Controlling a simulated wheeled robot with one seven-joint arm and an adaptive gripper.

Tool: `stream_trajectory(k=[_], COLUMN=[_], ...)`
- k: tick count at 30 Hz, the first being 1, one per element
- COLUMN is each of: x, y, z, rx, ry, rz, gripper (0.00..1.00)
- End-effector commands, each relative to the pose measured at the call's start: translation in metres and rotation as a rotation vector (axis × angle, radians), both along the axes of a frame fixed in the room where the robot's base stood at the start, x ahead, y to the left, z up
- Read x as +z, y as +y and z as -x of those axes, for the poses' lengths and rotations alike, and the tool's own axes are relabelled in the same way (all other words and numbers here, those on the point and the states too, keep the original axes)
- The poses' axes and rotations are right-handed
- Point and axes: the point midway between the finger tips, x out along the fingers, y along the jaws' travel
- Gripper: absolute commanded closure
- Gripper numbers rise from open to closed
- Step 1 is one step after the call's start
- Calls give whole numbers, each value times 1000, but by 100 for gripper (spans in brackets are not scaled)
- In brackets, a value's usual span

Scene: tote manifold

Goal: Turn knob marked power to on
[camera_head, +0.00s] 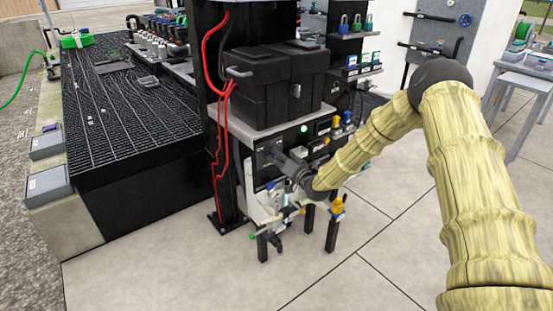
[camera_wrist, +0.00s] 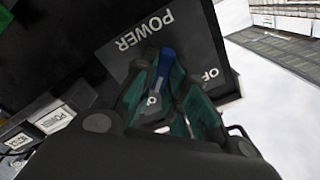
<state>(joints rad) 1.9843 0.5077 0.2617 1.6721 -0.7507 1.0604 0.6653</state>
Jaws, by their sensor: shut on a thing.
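The power knob (camera_wrist: 165,62) shows a blue handle in the wrist view, on a dark grey plate (camera_wrist: 198,45) lettered POWER. Part of a second word, starting "OF", shows at the plate's right side. My gripper (camera_wrist: 165,90) has its teal-lined fingers on either side of the knob and is shut on it. The fingers hide the knob's lower part and some of the plate. In the head view my gripper (camera_head: 270,155) is against the dark front panel under the black box, and it hides the knob there.
Other labelled plates (camera_wrist: 53,120) sit at the left of the wrist view. In the head view a black box (camera_head: 275,85) stands on the shelf above, with red cables (camera_head: 212,110) at its left. Small valves (camera_head: 278,222) hang below. The floor at the front is clear.

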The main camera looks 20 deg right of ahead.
Motion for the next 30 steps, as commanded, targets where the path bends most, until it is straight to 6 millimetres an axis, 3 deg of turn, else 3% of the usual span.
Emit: stream_trajectory(k=[11,12,15,25,30], x=[0,0,0,0,0], y=[-2,-2,-2,0,-6], z=[0,0,0,1,13], rx=[-4,-4,-4,-1,-2], ry=[2,2,2,2,2], rz=[-6,-6,-5,-5,-4], gripper=[100,83,65,65,65])
